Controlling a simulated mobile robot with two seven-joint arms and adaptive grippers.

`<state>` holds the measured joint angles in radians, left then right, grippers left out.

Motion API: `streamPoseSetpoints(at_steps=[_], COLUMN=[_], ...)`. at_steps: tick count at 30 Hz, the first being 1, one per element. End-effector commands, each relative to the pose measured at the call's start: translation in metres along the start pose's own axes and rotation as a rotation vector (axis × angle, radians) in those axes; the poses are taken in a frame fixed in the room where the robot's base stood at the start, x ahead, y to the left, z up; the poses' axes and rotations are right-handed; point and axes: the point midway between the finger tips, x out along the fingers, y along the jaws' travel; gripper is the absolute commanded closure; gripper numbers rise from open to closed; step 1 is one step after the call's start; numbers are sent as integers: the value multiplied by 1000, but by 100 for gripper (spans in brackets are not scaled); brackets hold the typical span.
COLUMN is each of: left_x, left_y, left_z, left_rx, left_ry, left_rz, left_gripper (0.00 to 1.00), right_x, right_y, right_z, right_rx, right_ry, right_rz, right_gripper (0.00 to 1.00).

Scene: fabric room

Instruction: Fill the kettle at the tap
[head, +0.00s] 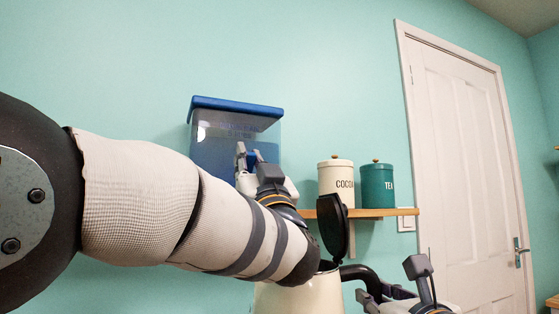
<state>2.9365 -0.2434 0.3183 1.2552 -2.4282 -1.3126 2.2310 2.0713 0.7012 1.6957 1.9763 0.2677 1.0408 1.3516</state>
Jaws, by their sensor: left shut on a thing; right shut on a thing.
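A cream kettle (300,297) is at the bottom centre, its lower part cut off by the frame, with its black lid (334,228) standing open. My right gripper (392,288) is at the lower right, shut on the kettle's black handle (356,271). A water tank (212,151) with a blue lid and blue-looking water is on the wall behind. My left gripper (251,160) is in front of the tank's lower right part, shut on what appears to be its tap. The tap itself is hidden by the gripper, and my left forearm covers part of the kettle's top.
A wooden shelf (385,212) on the wall holds a cream COCOA tin (336,177) and a teal TEA tin (377,187). A white switch plate (406,224) is beside the shelf's end. A closed white door (463,160) is at the right.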

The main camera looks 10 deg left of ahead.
Motion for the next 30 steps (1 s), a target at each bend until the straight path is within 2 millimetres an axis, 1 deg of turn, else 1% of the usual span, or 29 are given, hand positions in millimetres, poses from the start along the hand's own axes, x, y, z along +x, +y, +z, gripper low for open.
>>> streamPoseSetpoints(at_steps=[1, 11, 12, 15, 23, 25, 26, 30], left_x=[-1, -1, -1, -1, -1, -4, -8, -35], left_y=[1, 1, 1, 1, 0, 1, 2, 1], left_z=[1, 1, 1, 1, 0, 0, 0, 2], left_rx=[-1, -1, -1, -1, -1, 0, 1, -3], left_ry=[0, 1, 1, 1, 3, 4, 3, -7], left_rz=[3, 3, 3, 3, 1, 2, 4, 3], left_gripper=[100, 100, 82, 63, 63, 63, 63, 63], right_x=[0, 0, 0, 0, 0, 0, 0, 0], right_y=[0, 0, 0, 0, 0, 0, 0, 0], right_z=[4, 4, 4, 4, 4, 4, 4, 4], right_rx=[3, 3, 3, 3, 3, 3, 3, 3], right_ry=[-8, -8, -8, -8, -8, -8, -8, -8], right_rz=[0, 0, 0, 0, 0, 0, 0, 0], right_gripper=[100, 100, 100, 100, 100, 100, 100, 100])
